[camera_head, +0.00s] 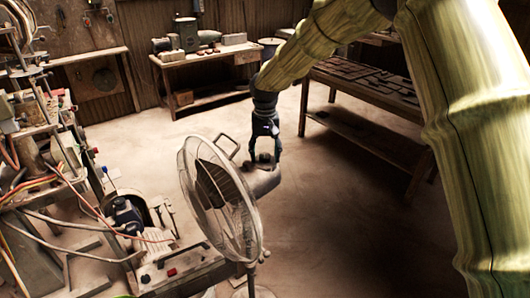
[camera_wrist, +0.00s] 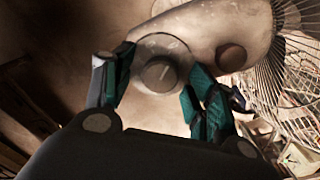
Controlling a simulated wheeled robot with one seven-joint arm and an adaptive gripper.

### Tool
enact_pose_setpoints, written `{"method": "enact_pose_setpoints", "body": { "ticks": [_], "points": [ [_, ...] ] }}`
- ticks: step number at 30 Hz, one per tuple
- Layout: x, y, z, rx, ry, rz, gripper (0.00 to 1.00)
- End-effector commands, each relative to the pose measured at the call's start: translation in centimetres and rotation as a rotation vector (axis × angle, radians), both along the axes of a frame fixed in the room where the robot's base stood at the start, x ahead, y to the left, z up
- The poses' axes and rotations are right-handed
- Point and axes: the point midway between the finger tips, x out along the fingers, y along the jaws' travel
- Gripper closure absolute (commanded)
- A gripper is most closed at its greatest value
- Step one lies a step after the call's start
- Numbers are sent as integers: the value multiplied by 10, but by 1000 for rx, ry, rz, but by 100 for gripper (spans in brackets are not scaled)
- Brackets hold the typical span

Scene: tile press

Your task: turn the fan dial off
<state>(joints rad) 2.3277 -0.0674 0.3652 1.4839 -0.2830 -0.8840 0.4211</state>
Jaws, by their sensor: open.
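A stand fan (camera_head: 222,195) with a round wire cage stands in the middle of the head view. Its motor housing (camera_head: 262,180) sticks out behind the cage to the right. My gripper (camera_head: 265,155) is directly above the rear of this housing, pointing down. In the wrist view, the fan dial (camera_wrist: 160,73) is a round knob with a pale mark line, on a lighter disc. My gripper (camera_wrist: 150,85) is open, with one teal finger on each side of the dial. I cannot tell whether the fingers touch it. The dial is hidden in the head view.
The fan's cage (camera_wrist: 295,75) is close on the right in the wrist view, with a second round knob (camera_wrist: 231,57) on the housing. A machine with cables (camera_head: 130,225) stands left of the fan. A long bench (camera_head: 365,90) is at right. Floor behind is clear.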

Motion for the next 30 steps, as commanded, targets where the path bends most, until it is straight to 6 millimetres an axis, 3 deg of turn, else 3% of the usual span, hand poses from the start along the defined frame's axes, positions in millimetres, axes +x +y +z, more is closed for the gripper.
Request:
{"method": "enact_pose_setpoints", "body": {
  "ticks": [4, 12, 23, 30],
  "points": [
    [0, 0, 0, 0, 0, 0, 43],
    [0, 0, 0, 0, 0, 0, 90],
    [0, 0, 1, 1, 1, 46, 90],
    [0, 1, 2, 2, 1, 191, 90]
  ]
}}
